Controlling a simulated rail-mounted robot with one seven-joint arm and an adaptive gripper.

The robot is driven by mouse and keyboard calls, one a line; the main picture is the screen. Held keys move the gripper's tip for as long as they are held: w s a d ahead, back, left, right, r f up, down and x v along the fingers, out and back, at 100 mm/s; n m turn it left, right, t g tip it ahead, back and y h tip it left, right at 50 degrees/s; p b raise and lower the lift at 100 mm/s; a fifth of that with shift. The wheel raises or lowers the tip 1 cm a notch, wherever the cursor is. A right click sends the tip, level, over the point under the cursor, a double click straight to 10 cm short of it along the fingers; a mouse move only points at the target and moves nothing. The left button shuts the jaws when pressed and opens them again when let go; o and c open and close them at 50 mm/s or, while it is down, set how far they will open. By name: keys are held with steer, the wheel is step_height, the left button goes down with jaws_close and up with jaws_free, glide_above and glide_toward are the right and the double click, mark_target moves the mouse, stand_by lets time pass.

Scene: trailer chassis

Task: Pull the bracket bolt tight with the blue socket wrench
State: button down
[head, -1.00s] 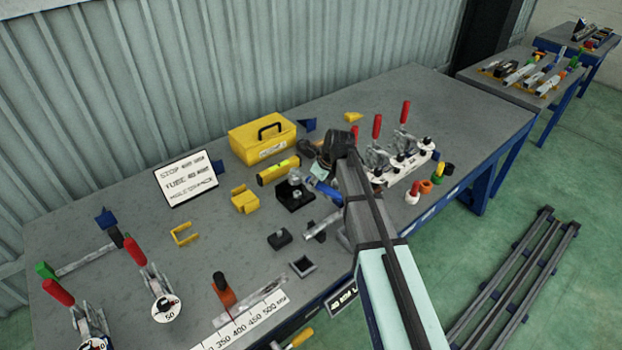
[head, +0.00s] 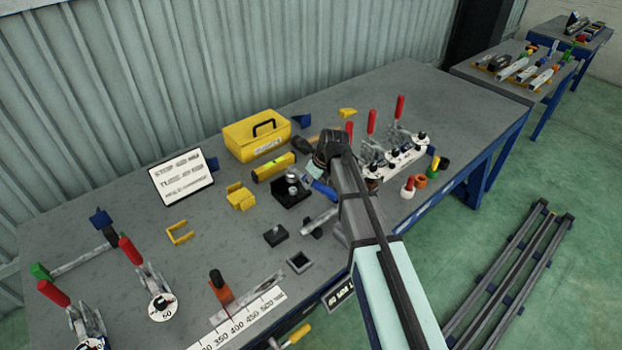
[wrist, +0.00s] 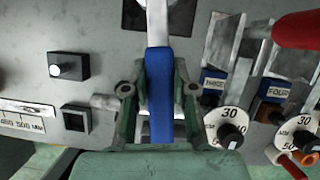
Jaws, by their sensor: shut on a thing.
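The blue socket wrench (wrist: 158,95) is in my gripper (wrist: 159,100), with its blue handle between the two green fingers in the wrist view. Its silver shank runs up out of the picture's top, over a dark plate (wrist: 133,14). In the head view the blue handle (head: 321,188) shows beside a black bracket block (head: 281,196) with a silver part standing on it. My arm and gripper (head: 328,165) hide part of the wrench. I cannot tell from these views whether the socket sits on the bolt.
Red-handled toggle clamps (head: 371,117) stand close to the right of my gripper; labelled dials (wrist: 232,127) sit there too. A yellow toolbox (head: 257,137) and yellow level (head: 273,167) lie behind. A small dark block (head: 275,235) and square tube end (head: 299,262) lie in front.

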steer(key=shift+f+b, duration=0.8)
steer(key=shift+f, duration=1.65)
steer(key=shift+p, duration=0.5)
steer(key=shift+f+b, duration=0.3)
steer(key=shift+f, duration=0.5)
stand_by(1.0)
steer(key=c, duration=1.5)
jaws_free()
jaws_close()
